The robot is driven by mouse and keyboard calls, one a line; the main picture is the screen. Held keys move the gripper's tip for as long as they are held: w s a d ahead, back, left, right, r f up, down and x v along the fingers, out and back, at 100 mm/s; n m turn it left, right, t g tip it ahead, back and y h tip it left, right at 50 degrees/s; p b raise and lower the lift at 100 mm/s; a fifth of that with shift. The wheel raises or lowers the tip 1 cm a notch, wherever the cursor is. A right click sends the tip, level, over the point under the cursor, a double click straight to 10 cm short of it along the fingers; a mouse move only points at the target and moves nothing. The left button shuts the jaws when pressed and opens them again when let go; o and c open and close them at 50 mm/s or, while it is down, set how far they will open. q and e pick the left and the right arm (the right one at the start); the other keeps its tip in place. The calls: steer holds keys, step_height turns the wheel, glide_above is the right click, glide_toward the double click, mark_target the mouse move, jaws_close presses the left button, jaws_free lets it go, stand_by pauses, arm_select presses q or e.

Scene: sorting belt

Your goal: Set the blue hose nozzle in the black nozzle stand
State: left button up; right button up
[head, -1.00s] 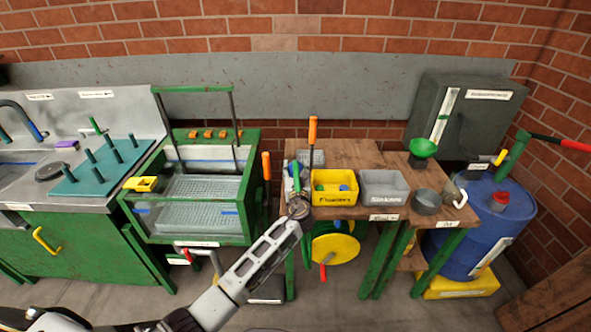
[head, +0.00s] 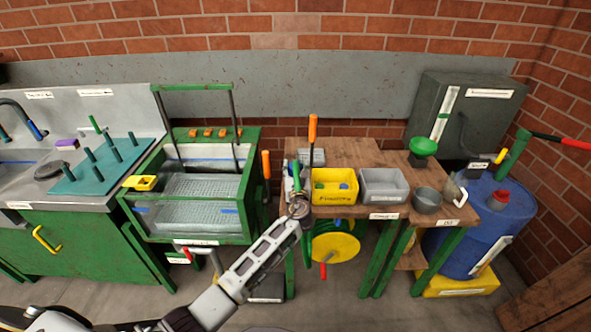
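My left gripper (head: 299,207) is at the front left edge of the wooden table, seen from behind along its arm. Its fingers are hidden by the wrist, so I cannot tell whether they are open or shut. A small green and blue piece (head: 296,178) shows just beyond it; I cannot tell whether it is the nozzle or whether it is held. A blue-tipped dark spout (head: 37,131) curves over the sink at the far left. My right gripper is not in view.
A yellow reel (head: 335,248) hangs below. A green-framed wash tank (head: 190,238) stands to the left.

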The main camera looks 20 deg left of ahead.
arm_select(q)
steer(key=shift+f, duration=0.4)
stand_by(0.5)
steer(key=o, duration=0.9)
steer(key=shift+o, duration=0.2)
steer(key=v, duration=1.2)
stand_by(0.4)
